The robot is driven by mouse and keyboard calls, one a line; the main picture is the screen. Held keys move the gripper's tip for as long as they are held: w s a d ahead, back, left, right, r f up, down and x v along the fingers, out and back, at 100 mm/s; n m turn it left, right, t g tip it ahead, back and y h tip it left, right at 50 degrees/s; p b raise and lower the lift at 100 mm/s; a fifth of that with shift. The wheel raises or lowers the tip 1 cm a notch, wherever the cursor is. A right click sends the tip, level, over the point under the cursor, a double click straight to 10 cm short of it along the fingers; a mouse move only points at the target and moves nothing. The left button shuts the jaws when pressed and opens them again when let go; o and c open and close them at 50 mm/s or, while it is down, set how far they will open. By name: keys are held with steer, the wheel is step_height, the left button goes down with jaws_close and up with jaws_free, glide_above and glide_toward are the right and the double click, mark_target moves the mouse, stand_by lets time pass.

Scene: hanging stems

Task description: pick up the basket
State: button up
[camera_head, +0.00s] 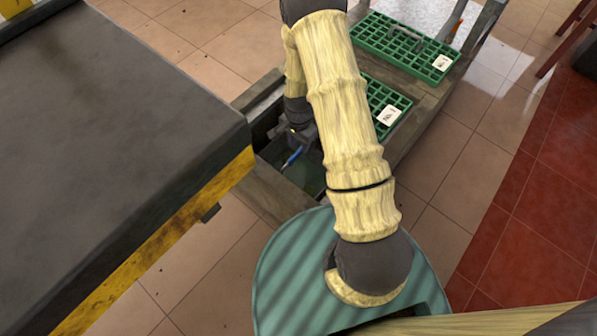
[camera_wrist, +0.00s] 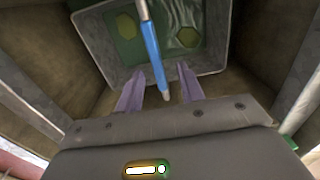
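A grey-rimmed basket (camera_wrist: 90,45) with a green floor lies ahead of my gripper in the wrist view. Two yellow-green hexagon shapes show on its floor. A slim blue rod (camera_wrist: 151,45) with pale ends, perhaps a handle, reaches from the top towards the gap between my fingers. My gripper (camera_wrist: 160,88) has its two purple-grey fingers apart, with the rod's near end between them and no clear contact. In the head view, the blue rod (camera_head: 292,157) shows inside a dark opening below my wrist. My fingertips are hard to make out there.
A wooden frame (camera_head: 432,100) surrounds the opening and holds green grid trays (camera_head: 400,45) with white labels. A dark table (camera_head: 110,120) with a yellow edge stands close on the left. Brown walls (camera_wrist: 45,50) enclose the basket closely.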

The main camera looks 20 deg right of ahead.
mark_target(298, 151)
steer(key=f+b, duration=0.4)
steer(key=f, duration=0.1)
steer(key=shift+s+a+f+b, duration=0.15)
steer(key=shift+s+b, duration=0.15)
steer(key=shift+s, duration=0.05)
stand_by(0.5)
jaws_close()
